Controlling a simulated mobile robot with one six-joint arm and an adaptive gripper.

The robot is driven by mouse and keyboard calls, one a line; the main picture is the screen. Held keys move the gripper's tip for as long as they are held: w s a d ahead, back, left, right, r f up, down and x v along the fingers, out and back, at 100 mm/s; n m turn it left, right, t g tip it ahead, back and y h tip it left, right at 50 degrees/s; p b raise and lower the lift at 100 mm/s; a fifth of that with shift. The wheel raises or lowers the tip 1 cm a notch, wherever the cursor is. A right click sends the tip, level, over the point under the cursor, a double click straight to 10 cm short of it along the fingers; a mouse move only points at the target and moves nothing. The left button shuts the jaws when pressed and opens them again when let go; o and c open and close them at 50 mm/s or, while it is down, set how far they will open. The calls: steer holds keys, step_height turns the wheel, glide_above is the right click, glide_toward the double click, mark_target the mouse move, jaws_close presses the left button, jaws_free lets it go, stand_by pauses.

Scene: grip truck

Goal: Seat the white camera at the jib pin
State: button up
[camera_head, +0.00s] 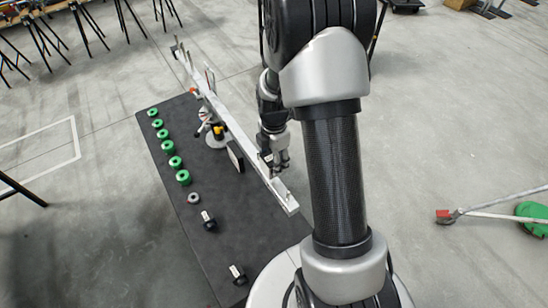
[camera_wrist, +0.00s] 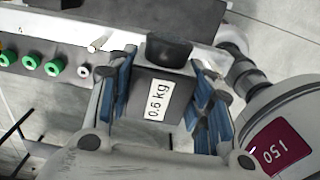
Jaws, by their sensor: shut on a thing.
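My gripper (camera_head: 272,160) is shut on a dark boxy camera (camera_wrist: 157,100) with a white "0.6 kg" label and a black round part at its far end. The blue-padded fingers press its two sides in the wrist view. In the head view the fingers and my wrist hide most of it. The jib is a long pale beam (camera_head: 240,137) running diagonally above the bench. A short upright pin (camera_head: 286,194) stands near its near end. In the wrist view the pin (camera_wrist: 98,43) is to the left of the held camera, apart from it.
The dark bench (camera_head: 225,240) carries a row of several green weights (camera_head: 176,162), a grey ring (camera_head: 193,197) and two black labelled blocks (camera_head: 208,219) (camera_head: 237,273). Tripods stand at the back left. A green-footed stand (camera_head: 532,212) is at right. Much of the floor right of the bench is clear.

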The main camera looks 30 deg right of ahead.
steer(key=shift+f+b, duration=1.9)
steer(key=shift+f, duration=0.7)
steer(key=o, duration=1)
steer(key=shift+o, duration=0.2)
step_height(320, 180, up, 12)
